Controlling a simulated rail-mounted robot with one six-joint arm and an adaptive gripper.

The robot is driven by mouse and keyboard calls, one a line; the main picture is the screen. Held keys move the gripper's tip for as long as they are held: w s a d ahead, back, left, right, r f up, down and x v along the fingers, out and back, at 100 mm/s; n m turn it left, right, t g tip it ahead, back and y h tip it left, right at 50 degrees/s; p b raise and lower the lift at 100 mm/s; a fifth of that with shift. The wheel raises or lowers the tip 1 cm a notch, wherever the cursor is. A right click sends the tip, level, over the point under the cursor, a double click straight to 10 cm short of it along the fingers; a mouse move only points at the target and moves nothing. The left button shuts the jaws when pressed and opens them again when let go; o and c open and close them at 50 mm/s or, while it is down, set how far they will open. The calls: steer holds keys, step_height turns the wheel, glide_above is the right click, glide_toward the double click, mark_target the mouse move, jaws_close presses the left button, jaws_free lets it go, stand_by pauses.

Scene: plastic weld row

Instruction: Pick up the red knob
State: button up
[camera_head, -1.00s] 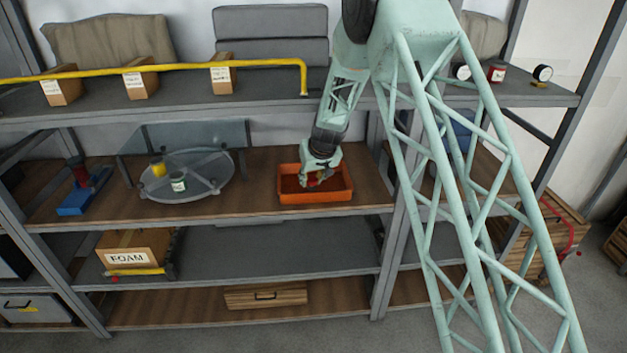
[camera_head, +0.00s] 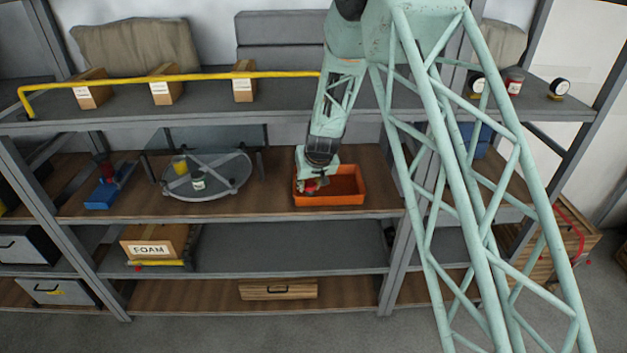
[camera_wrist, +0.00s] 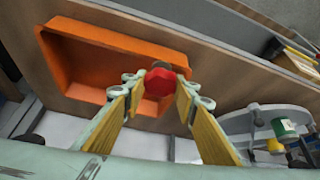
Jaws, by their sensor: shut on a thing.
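The red knob (camera_wrist: 159,82) is between the tips of my gripper (camera_wrist: 156,88) in the wrist view, with a dark round part at its far side. My gripper is shut on it. In the head view my gripper (camera_head: 311,188) is at the left end of the orange tray (camera_head: 345,199), and a little red of the knob shows at its tips. I cannot tell whether the knob touches the tray. In the wrist view the orange tray (camera_wrist: 75,65) lies behind and left of the knob and looks empty where visible.
A round glass turntable (camera_head: 225,187) with a yellow item and a green jar stands left of the tray. A blue-based tool (camera_head: 103,197) is farther left. The upper shelf (camera_head: 290,108) with a yellow pipe (camera_head: 200,76) is above. Bare wood lies between turntable and tray.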

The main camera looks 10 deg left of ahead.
steer(key=shift+s+a+r+p, duration=0.35)
steer(key=shift+s+p, duration=0.2)
steer(key=shift+p, duration=0.05)
steer(key=shift+s+a+r+p, duration=0.35)
steer(key=shift+s+p, duration=0.2)
steer(key=shift+p, duration=0.05)
steer(key=shift+d, duration=0.1)
